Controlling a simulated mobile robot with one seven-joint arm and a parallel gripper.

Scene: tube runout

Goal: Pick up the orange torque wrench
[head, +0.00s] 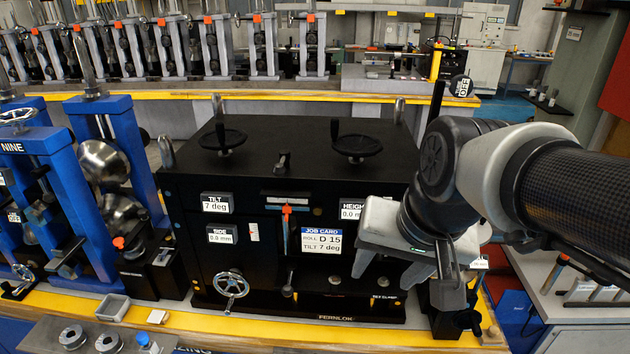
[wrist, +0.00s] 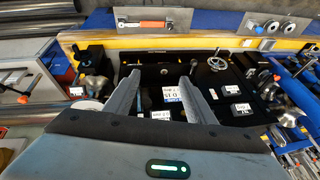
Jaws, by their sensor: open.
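The orange torque wrench (wrist: 152,24) shows in the wrist view near the top. It lies on a grey plate or tray (wrist: 185,18) beyond the yellow bench edge, with a bright metal end to the left. I do not make it out in the head view. My gripper (head: 390,272) is in front of the right part of the black machine's face in the head view. In the wrist view my gripper (wrist: 162,75) has its two fingers spread with nothing between them, well apart from the wrench.
The black machine (head: 270,275) with handwheels and labels fills the middle of the bench. A blue stand (head: 60,160) marked NINE is at left. A tray with round rolls (head: 45,340) is at the front left. The yellow bench edge (head: 240,328) runs along the front.

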